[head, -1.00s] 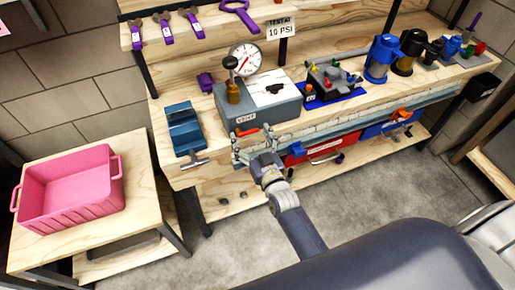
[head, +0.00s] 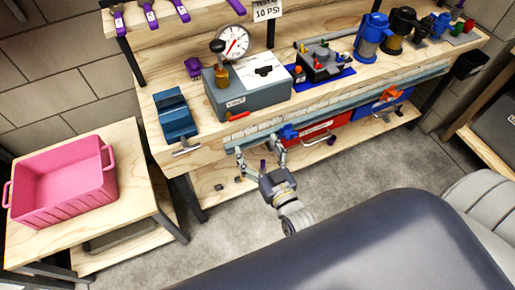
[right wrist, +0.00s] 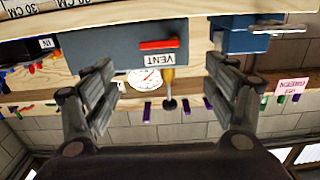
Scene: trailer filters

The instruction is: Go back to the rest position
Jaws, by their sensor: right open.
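My right gripper (head: 260,153) is open and empty in front of the workbench's front edge, over the gap above the floor. In the right wrist view its two fingers (right wrist: 162,75) stand wide apart with nothing between them. Beyond them is the grey test box (head: 250,92) marked VENT, with its red lever (head: 238,116); the lever also shows in the wrist view (right wrist: 159,44), apart from the fingers. My left gripper is not in view.
A blue vise (head: 175,112) sits at the bench's left corner, near a pressure gauge (head: 233,42). Blue and black filter housings (head: 371,35) stand at the right. A pink crate (head: 62,182) rests on the left side table. Red and blue bins (head: 318,136) are below the bench.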

